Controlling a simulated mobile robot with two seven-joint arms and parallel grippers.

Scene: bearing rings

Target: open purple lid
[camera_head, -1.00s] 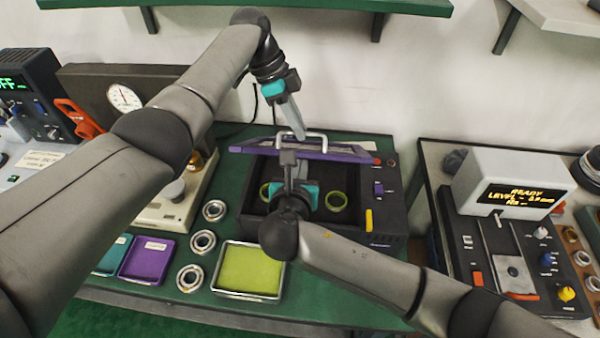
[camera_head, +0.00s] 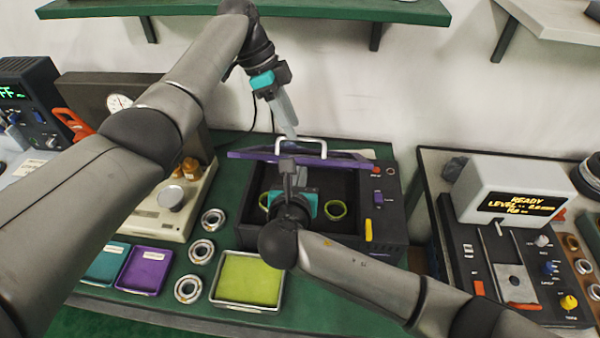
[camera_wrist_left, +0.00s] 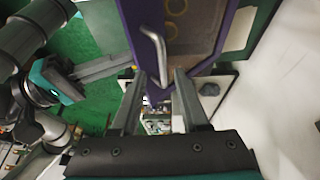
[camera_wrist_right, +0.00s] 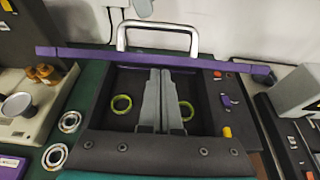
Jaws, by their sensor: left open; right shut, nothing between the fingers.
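The purple lid (camera_head: 340,160) stands raised on the black box (camera_head: 383,228), seen nearly edge-on in the head view. Its pale handle (camera_head: 313,141) also shows in the left wrist view (camera_wrist_left: 153,48) and right wrist view (camera_wrist_right: 158,25). My left gripper (camera_head: 291,134) is open, with its fingertips close to the handle; I cannot tell whether they touch it. My right gripper (camera_head: 287,162) is shut and empty, over the open box at the lid's near side. In the right wrist view its shut fingers (camera_wrist_right: 164,72) point towards the lid; contact is unclear.
Two green rings, one here (camera_head: 336,210), lie inside the box. Steel bearing rings (camera_head: 201,251), a yellow-green tray (camera_head: 247,280) and a purple tray (camera_head: 145,270) lie in front and left.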

